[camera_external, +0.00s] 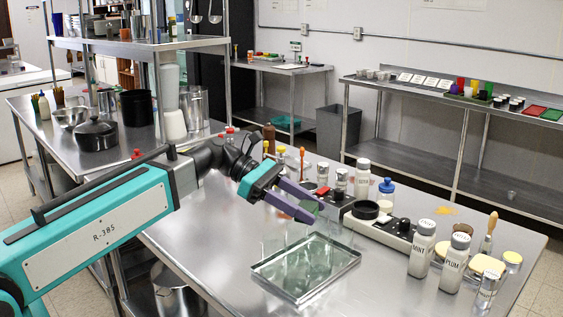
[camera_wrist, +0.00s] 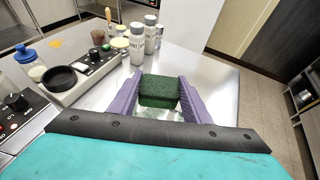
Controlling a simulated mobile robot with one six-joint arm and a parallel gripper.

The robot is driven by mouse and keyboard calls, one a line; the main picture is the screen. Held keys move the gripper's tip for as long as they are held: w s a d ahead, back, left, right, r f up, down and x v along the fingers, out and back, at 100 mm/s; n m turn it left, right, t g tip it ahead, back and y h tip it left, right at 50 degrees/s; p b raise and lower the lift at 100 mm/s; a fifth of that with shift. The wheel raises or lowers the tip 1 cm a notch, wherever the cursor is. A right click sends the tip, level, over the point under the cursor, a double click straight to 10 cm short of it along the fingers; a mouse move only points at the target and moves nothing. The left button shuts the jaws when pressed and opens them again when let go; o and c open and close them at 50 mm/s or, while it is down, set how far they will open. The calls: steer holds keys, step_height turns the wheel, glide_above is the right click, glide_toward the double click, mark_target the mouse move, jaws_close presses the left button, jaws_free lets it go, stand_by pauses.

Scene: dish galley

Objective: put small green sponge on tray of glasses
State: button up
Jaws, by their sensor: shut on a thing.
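My gripper (camera_external: 306,203) has purple fingers and is shut on the small green sponge (camera_wrist: 158,90). In the wrist view my gripper (camera_wrist: 159,97) holds the dark green sponge between both fingertips. In the external view only a little green of the sponge shows by the fingers. The tray of glasses (camera_external: 262,269) is a shallow, clear-looking rectangular tray on the steel table, with pale greenish glassy shapes in it. My gripper is above the table, on the far side of the tray in the external view. In the wrist view the tray is mostly hidden behind the sponge and fingers.
A device with black knobs and a round black cup (camera_external: 365,210) stands right of my gripper. White labelled shakers (camera_external: 422,249) stand near the right, with round lids and a brush beside them. A blue-capped bottle (camera_external: 386,192) stands behind. The table left of the tray is clear.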

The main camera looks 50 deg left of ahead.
mark_target(309, 230)
steer(key=shift+w, duration=0.5)
steer(key=shift+f, duration=0.15)
steer(key=shift+f+p, duration=0.55)
steer(key=shift+f, duration=1.1)
steer(key=shift+f, duration=0.15)
steer(key=o, duration=1)
steer(key=shift+c, duration=0.2)
steer(key=b+v, duration=0.2)
steer(key=v, duration=1)
steer(key=shift+r, duration=0.25)
